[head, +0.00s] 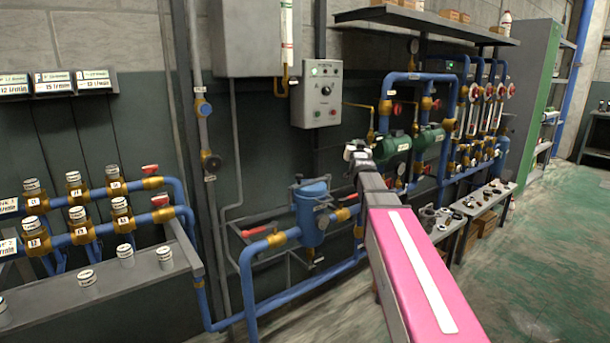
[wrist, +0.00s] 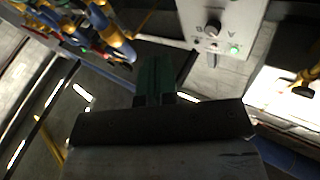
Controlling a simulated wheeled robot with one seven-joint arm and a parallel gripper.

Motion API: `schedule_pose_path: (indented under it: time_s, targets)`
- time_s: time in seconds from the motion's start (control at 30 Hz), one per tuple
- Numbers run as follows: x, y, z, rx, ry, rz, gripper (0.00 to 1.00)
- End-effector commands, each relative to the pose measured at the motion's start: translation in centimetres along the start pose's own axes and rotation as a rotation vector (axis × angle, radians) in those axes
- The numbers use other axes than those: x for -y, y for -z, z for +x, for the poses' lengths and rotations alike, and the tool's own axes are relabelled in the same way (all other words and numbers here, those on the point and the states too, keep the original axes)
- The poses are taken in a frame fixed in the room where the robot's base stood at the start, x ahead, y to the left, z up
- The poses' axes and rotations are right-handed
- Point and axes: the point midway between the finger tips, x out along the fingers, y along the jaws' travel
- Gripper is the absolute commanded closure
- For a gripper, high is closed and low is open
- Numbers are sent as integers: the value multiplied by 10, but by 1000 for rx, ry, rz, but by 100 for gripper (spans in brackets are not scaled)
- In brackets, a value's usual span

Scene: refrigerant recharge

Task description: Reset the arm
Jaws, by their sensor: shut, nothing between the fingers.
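My arm is pink with a white stripe and reaches from the lower right of the head view toward the pipework. My gripper (head: 358,152) is at its far end, in front of the green pumps and below and right of the grey control box (head: 318,95). In the wrist view my gripper (wrist: 155,75) shows as a dark bar with greenish fingers close together. The fingers are shut and nothing shows between them. The control box, with its knob and green button, shows at the top of the wrist view (wrist: 222,22).
A blue filter vessel (head: 312,210) stands left of my arm among blue pipes. A bench (head: 130,290) with several small capped jars is at lower left. A low bench (head: 470,212) with metal parts is at right. The green floor (head: 545,240) at right is clear.

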Motion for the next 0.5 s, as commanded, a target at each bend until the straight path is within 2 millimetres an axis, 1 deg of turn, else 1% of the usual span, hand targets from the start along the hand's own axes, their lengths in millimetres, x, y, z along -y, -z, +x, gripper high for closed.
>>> schedule_pose_path:
  time_s: [0.03, 0.17, 0.27, 0.3, 0.37, 0.4, 0.47, 0.5]
  targets:
    - [-2, -15, -8, 44, -7, -5, 100]
    - [-10, -58, -27, 182, -26, -19, 100]
    - [-17, -102, -52, 330, -46, -36, 100]
    - [-21, -122, -65, 400, -55, -44, 100]
    - [-27, -154, -88, 513, -68, -55, 100]
    - [-30, -174, -105, 591, -77, -63, 100]
    - [-36, -203, -132, 705, -89, -75, 100]
    - [-39, -221, -151, 782, -97, -82, 100]
